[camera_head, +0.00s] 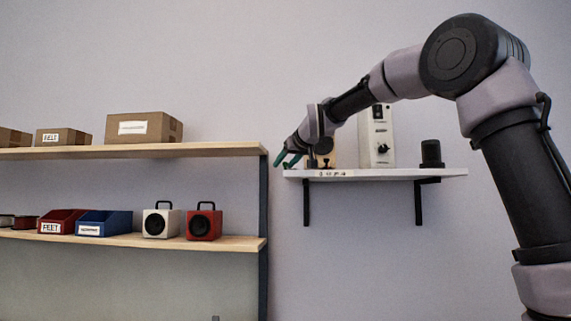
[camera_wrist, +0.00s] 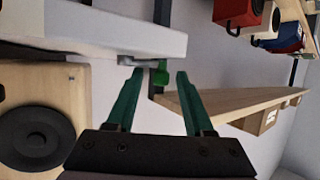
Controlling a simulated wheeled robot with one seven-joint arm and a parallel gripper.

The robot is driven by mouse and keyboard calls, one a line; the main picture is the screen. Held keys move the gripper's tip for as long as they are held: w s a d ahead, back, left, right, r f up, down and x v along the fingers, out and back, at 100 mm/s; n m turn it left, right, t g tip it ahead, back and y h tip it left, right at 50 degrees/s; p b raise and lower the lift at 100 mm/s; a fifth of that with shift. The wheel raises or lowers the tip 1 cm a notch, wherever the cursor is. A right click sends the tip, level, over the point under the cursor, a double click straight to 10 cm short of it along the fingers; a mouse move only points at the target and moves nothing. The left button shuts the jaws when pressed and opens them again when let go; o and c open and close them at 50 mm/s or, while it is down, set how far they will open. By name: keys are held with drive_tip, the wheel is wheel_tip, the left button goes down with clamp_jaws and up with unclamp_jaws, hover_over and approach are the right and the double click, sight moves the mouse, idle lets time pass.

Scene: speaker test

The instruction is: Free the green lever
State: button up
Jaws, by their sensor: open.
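A small bright green lever (camera_wrist: 161,77) shows in the wrist view, by a grey metal piece (camera_wrist: 139,61) at the edge of the white wall shelf (camera_wrist: 100,25). My gripper (camera_wrist: 160,72) is open and empty. Its two dark green fingers lie on either side of the lever in the picture; I cannot tell whether the lever is between the tips or just beyond them. In the head view my gripper (camera_head: 288,160) is at the left end of the white wall shelf (camera_head: 400,172); the lever cannot be told apart from the fingers there.
A wooden speaker (camera_wrist: 35,130) stands on the wall shelf close beside my gripper. A white panel with a knob (camera_head: 378,128) and a black cylinder (camera_head: 431,153) stand farther right. Wooden shelving (camera_head: 215,150) on the left holds boxes, bins, a white speaker (camera_head: 160,222) and a red speaker (camera_head: 204,223).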

clamp_jaws()
drive_tip(key=shift+a, duration=0.1)
drive_tip(key=shift+w+a+m, duration=0.1)
drive_tip(key=shift+a+m, duration=0.1)
drive_tip(key=shift+m, duration=0.1)
drive_tip(key=shift+w+a+m+t+h, duration=0.15)
drive_tip(key=shift+w+m+t+h, duration=0.15)
drive_tip(key=shift+m+h, duration=0.65)
drive_tip(key=shift+w+a+m+t+h, duration=0.1)
drive_tip(key=shift+w+m+t+h, duration=0.2)
drive_tip(key=shift+m+h, duration=0.7)
drive_tip(key=shift+w+a+m+t+h, duration=0.15)
drive_tip(key=shift+w+m+t+h, duration=0.15)
drive_tip(key=shift+m+h, duration=0.65)
drive_tip(key=shift+h, duration=0.4)
